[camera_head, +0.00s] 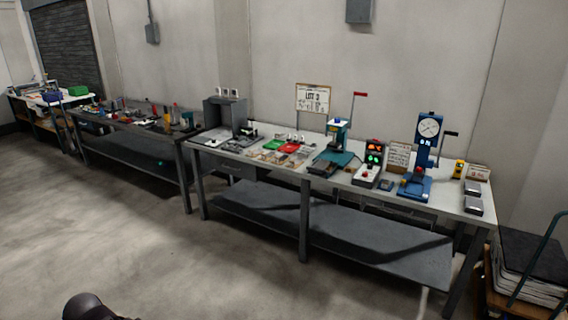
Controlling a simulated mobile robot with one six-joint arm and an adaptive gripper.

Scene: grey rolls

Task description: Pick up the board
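A framed board (313,98) with "LOT 3" on it stands upright at the back of the long workbench (460,205), near the wall. A smaller board or sign (398,157) with print too small to read stands further right on the same bench, between a box with red and green lights and a blue press. I cannot tell which one the task means. My gripper is not visible. A dark rounded shape at the bottom left edge may be part of my arm; no fingers show.
The bench also holds a teal press (337,135), a blue gauge press (427,150), a light box (374,155), red and green trays (290,148) and a grey cabinet (224,114). A loaded cart (535,265) stands at the right. The concrete floor (130,230) in front is clear.

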